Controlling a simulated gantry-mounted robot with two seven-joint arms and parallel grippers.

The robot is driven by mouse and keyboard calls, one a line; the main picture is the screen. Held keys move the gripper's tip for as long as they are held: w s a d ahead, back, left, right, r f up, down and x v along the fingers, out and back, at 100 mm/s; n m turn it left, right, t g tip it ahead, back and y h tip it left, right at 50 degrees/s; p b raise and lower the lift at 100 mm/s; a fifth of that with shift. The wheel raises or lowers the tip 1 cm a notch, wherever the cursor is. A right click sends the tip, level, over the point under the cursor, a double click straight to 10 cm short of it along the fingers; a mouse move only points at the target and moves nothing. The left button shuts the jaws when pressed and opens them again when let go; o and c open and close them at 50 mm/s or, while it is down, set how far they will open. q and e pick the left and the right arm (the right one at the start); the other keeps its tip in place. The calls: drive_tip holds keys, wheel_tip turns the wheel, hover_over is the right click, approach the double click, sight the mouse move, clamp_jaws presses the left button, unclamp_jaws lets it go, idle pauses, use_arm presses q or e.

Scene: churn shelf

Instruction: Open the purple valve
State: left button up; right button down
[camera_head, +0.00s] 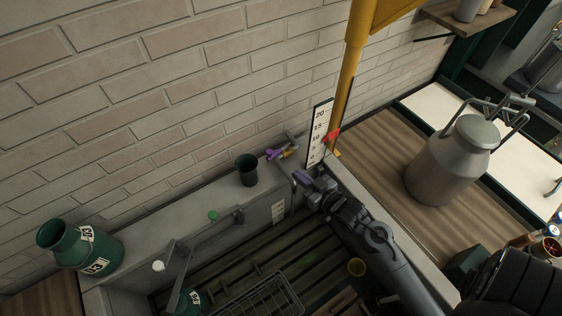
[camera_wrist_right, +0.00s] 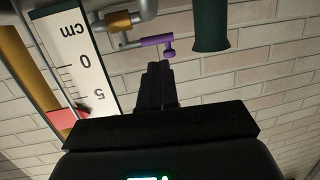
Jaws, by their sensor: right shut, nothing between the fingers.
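The purple valve (camera_head: 273,154) is a small purple handle on a pipe with a brass-coloured part, at the back ledge by the brick wall. In the right wrist view the valve (camera_wrist_right: 156,41) shows as a purple bar with a knob, just beyond my fingertips. My right gripper (camera_head: 299,177) is shut and empty, in front of the valve and a little to its right. In the wrist view its fingers (camera_wrist_right: 154,70) are together, with a small gap in the picture between tips and valve; contact is not evident. My left gripper is out of view.
A dark green cup (camera_head: 247,170) stands left of the valve. A cm scale (camera_head: 319,131) with a red pointer (camera_head: 331,137) and a yellow post (camera_head: 350,75) are to its right. A metal churn (camera_head: 453,160) stands on the right; a green churn (camera_head: 80,246) lies left.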

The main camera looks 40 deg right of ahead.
sight(273, 156)
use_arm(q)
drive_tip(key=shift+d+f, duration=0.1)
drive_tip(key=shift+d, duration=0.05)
use_arm(e)
drive_tip(key=w, duration=0.3)
drive_tip(key=w+f, duration=0.1)
drive_tip(key=w, duration=0.2)
drive_tip(key=w+f, duration=0.1)
drive_tip(key=w, duration=0.2)
drive_tip(key=shift+w, duration=0.2)
drive_tip(key=shift+w+a+r+p, duration=0.15)
drive_tip(key=shift+w+p, duration=0.45)
drive_tip(key=shift+w, duration=0.05)
drive_tip(key=shift+s+f, duration=0.1)
drive_tip(key=shift+f, duration=0.1)
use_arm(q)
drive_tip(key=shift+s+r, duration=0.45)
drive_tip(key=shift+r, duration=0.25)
use_arm(e)
drive_tip(key=shift+f, duration=0.25)
drive_tip(key=shift+a, duration=0.1)
